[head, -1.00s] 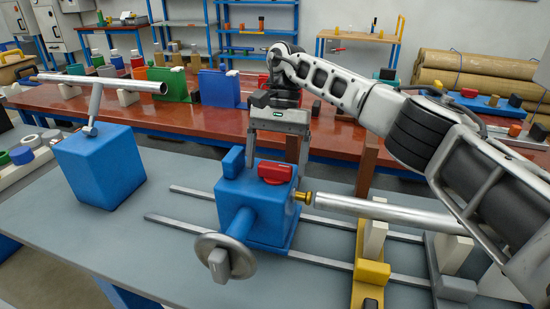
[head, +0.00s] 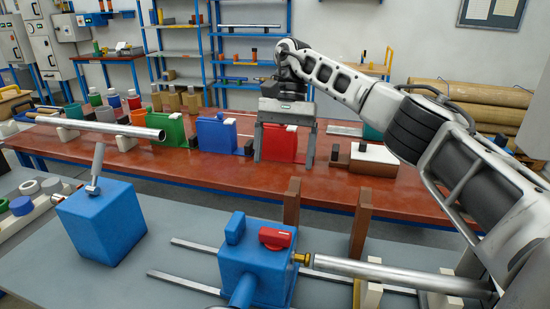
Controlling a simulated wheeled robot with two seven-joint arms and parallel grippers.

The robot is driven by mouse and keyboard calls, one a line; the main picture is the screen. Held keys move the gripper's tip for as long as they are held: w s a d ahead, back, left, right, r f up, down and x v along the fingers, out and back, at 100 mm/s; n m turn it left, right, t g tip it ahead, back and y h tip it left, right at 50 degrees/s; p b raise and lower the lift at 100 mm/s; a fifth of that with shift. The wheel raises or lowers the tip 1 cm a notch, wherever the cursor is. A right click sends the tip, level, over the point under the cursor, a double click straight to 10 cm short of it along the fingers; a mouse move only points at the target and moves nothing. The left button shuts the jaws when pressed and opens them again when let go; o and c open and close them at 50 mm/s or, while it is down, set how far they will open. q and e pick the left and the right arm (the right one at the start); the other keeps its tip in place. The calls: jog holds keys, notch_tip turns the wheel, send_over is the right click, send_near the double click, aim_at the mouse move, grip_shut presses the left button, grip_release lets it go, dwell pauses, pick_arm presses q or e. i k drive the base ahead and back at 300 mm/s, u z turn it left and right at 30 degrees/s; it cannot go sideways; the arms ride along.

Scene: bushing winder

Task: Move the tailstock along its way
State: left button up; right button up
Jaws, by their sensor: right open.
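The tailstock (head: 255,272) is a blue block on two grey rails at the bottom centre, with a red lever (head: 277,238) on top. A brass tip (head: 301,258) on its right side meets the end of a long silver bar (head: 390,273). Its handwheel is cut off by the lower edge. My right gripper (head: 284,160) is open and empty, its fingers pointing down. It shows well above the tailstock in the picture, apart from it, with a red block (head: 281,142) visible between its fingers. My left gripper is out of view.
A blue stand (head: 101,222) with a tilted post is on the grey bench at left. Behind, a long red-brown table (head: 215,178) carries several coloured blocks. Two brown posts (head: 291,212) rise behind the tailstock. My right arm crosses above the bar.

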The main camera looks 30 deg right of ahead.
aim_at(252, 274)
jog(key=k, duration=1)
